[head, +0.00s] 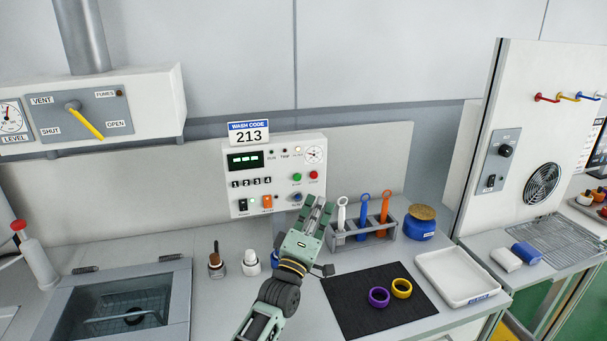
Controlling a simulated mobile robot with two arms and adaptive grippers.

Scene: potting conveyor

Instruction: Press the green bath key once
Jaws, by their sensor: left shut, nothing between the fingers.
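The white control panel (233,178) stands against the back wall. Its round green key (297,177) sits on the right side, just left of a round red button (314,175); the small label under it is too small to read surely. My left gripper (319,208) is shut and empty, its fingers pointing up toward the panel's lower right corner. It appears below and right of the green key, which is uncovered; I cannot tell the exact distance, but no contact shows. My right gripper is not in view.
Beside the gripper stands a grey rack (372,234) with white, blue and orange tools. Two small bottles (249,262) stand left of the arm. A black mat (345,306) holds purple and yellow rings.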

